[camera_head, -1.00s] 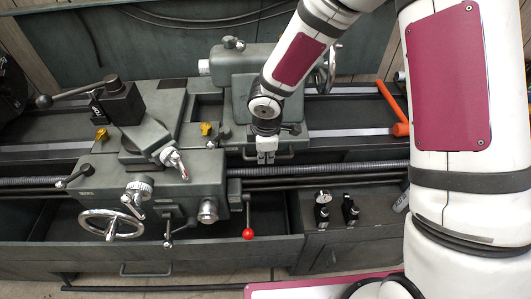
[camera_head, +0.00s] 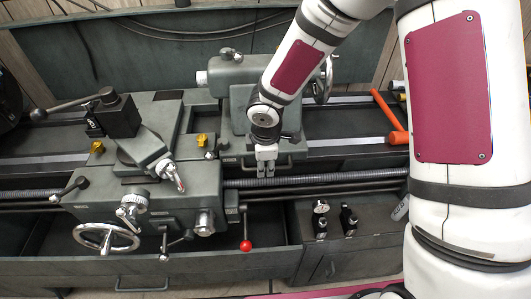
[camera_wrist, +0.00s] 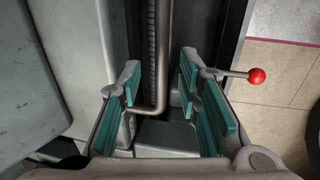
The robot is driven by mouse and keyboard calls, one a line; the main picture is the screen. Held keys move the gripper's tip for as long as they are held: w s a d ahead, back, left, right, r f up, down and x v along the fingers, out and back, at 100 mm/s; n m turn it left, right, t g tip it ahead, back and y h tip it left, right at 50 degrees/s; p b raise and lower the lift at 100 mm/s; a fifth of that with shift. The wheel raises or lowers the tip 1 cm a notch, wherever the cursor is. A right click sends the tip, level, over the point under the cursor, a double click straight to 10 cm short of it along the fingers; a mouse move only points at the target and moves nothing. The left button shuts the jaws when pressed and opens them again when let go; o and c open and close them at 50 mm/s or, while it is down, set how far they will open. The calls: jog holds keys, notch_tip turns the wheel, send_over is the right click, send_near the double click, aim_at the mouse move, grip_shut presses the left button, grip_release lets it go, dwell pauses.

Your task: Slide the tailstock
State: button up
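The tailstock (camera_head: 232,72) is the grey casting with a quill and small handwheel, on the lathe bed at centre back in the head view. My gripper (camera_head: 265,172) is at its front lower edge, beside a thin handle (camera_head: 282,167). In the wrist view my gripper (camera_wrist: 166,95) is open, its teal-padded fingers apart. A bent grey bar (camera_wrist: 162,60), which looks like that handle, runs between the fingers. No grip on it shows. My arm hides part of the tailstock.
The carriage (camera_head: 150,180), with tool post and handwheel, stands left of the tailstock. A red-knobbed lever (camera_head: 246,245) hangs below; its knob (camera_wrist: 257,76) shows in the wrist view. An orange-handled tool (camera_head: 392,115) lies on the right of the bed.

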notch_tip(320, 180, up, 11)
jog(key=s, duration=0.2)
dwell(0.4)
jog(key=shift+d, duration=0.1)
jog(key=s+d+r+m+t+h, duration=0.1)
jog(key=s+d+r+m, duration=0.25)
jog(key=d+r, duration=0.3)
jog(key=s+d+r+m+h, duration=0.1)
jog(key=s+d+r+m, duration=0.2)
jog(key=d+r+m, duration=0.3)
jog(key=s+d+r+m+t+y, duration=0.2)
jog(key=s+r+m, duration=0.6)
jog(key=s, duration=0.5)
jog(key=shift+d+m, duration=0.25)
jog(key=shift+m, duration=0.1)
